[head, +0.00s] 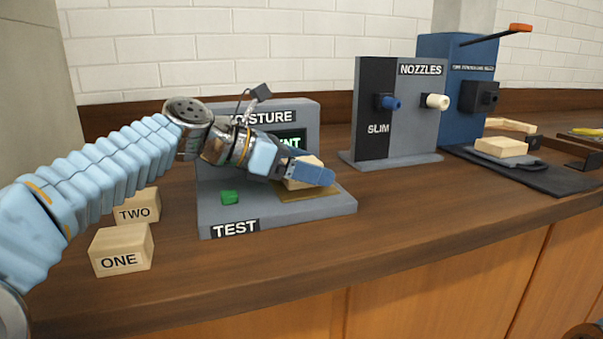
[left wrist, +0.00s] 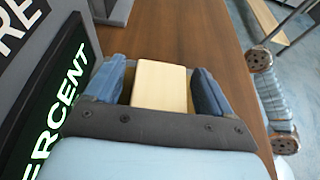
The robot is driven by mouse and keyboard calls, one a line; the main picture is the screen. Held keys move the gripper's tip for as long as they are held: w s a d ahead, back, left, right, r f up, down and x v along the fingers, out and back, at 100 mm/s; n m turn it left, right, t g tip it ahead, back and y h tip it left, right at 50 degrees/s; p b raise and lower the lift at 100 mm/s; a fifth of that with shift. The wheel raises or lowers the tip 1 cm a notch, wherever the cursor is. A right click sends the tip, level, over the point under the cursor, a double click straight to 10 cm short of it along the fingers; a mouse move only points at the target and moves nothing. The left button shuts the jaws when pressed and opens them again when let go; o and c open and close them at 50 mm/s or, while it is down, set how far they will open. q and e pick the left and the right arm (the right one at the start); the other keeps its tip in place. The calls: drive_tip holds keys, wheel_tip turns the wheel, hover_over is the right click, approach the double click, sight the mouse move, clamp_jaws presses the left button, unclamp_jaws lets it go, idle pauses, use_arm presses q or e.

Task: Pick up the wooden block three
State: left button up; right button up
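A pale wooden block (head: 304,172) sits on the plate of the grey moisture tester (head: 330,205); no label shows on it, so I cannot tell its number. My left gripper (head: 318,174) is at this block and partly hides it. In the left wrist view the block (left wrist: 160,86) lies between the two blue fingers (left wrist: 160,88), which are apart, with a narrow gap visible beside it. The gripper is open around the block. My right gripper is not in view.
Blocks marked ONE (head: 120,250) and TWO (head: 137,206) stand on the counter at left. The nozzle stand (head: 400,110) is behind to the right. Another block (head: 501,146) lies by the blue machine (head: 455,85). The counter front (head: 420,215) is clear.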

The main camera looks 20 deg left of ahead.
use_arm(q)
drive_tip(key=c, duration=1.1)
